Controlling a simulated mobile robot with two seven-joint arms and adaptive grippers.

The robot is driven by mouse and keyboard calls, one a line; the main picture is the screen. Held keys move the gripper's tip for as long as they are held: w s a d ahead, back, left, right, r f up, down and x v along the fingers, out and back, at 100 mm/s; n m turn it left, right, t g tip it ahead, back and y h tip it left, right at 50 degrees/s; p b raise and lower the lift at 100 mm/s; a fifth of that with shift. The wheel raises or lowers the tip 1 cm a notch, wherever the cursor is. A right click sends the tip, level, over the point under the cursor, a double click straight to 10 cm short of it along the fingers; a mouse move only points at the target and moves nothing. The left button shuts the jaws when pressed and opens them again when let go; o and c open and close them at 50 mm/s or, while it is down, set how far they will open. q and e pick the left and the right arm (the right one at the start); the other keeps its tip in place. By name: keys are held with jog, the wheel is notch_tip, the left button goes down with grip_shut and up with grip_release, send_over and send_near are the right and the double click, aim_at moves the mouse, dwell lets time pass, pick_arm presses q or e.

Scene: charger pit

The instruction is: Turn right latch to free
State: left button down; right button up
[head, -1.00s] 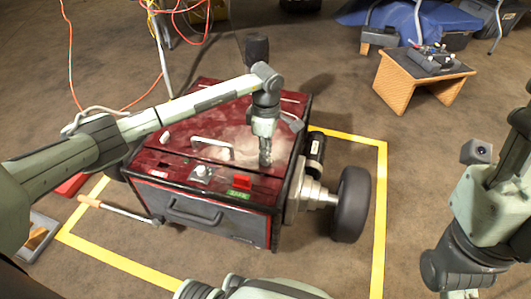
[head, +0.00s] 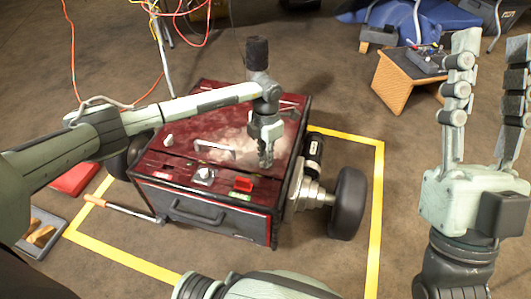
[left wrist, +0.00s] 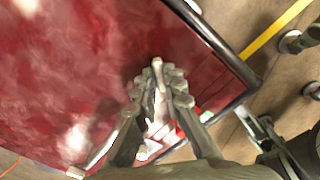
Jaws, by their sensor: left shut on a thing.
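The red charger box (head: 225,125) stands on the floor with a scuffed lid. My left gripper (head: 266,158) points down at the right part of the lid. It is shut on the right latch, which its fingers mostly hide in the head view. In the left wrist view the gripper (left wrist: 158,90) shows the small pale latch (left wrist: 157,64) between its fingers; its exact turn angle is hard to tell. A similar pale left latch (head: 168,140) stands on the lid's left side. My right gripper (head: 491,50) is open and empty, fingers pointing up, well right of the box.
The lid has a pale handle (head: 214,150); in front of it are a grey knob (head: 203,175) and a red switch (head: 244,184). A wheel (head: 347,203) stands at the box's right. Yellow tape (head: 377,190) rings the box. A wooden stool (head: 403,88) stands at the back right.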

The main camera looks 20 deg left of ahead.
pick_arm(q)
jog(key=n+p, duration=0.2)
jog(key=n, duration=0.3)
jog(key=shift+r+p, duration=0.1)
jog(key=shift+p, duration=0.25)
jog(key=shift+n+p, duration=0.45)
jog(key=shift+n, duration=1.15)
pick_arm(e)
jog(key=w+a+f+g+h, duration=0.2)
jog(key=w+f+g, duration=0.3)
jog(key=f+g, duration=0.2)
jog(key=shift+w+a+f+n+g, duration=0.2)
jog(key=shift+f+n+g, duration=0.15)
jog(key=shift+f, duration=0.75)
pick_arm(q)
jog(key=c, duration=1.6)
grip_release()
jog(key=r, duration=1.1)
jog(key=shift+w+r, duration=0.2)
jog(key=shift+r, duration=0.2)
